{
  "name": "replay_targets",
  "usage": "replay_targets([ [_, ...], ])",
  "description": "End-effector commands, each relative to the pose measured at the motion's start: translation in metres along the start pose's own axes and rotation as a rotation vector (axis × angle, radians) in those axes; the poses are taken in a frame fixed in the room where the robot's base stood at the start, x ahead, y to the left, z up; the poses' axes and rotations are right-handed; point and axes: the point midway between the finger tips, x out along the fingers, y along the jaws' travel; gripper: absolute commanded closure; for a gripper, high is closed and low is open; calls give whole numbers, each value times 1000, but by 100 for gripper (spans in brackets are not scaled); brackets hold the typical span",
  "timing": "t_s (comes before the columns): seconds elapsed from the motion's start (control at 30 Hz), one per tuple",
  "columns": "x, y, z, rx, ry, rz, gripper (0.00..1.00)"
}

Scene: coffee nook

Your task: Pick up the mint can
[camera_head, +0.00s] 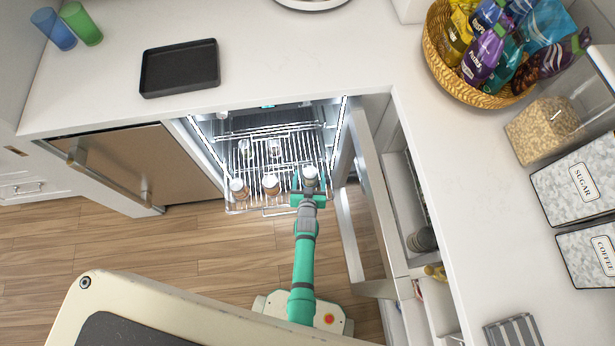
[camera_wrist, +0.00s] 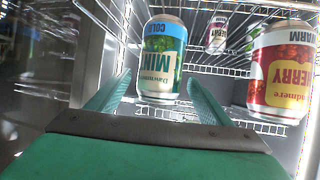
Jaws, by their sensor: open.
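The mint can (camera_wrist: 160,60) stands upright on a wire rack in the open fridge, with a green and blue label. In the wrist view it is straight ahead, just beyond the fingertips of my gripper (camera_wrist: 160,92). The two green fingers are apart, with nothing held between them. In the head view my gripper (camera_head: 310,190) is at the front right of the pulled-out rack (camera_head: 270,157), at the can's top (camera_head: 310,172). The can's lower part is hidden there by my gripper.
A red cherry can (camera_wrist: 283,70) stands close on the right, with another can (camera_wrist: 217,35) farther back. Two cans (camera_head: 270,183) (camera_head: 238,187) stand to the left along the rack front. The fridge's open door (camera_head: 372,190) is close to my arm's right.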

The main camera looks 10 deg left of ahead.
Motion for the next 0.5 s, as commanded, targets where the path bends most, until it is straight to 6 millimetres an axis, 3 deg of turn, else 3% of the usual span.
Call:
replay_targets([
  [0.17, 8, 0, 0, 0, 0, 0, 27],
  [0.5, 42, -5, 0, 0, -1, -8, 27],
])
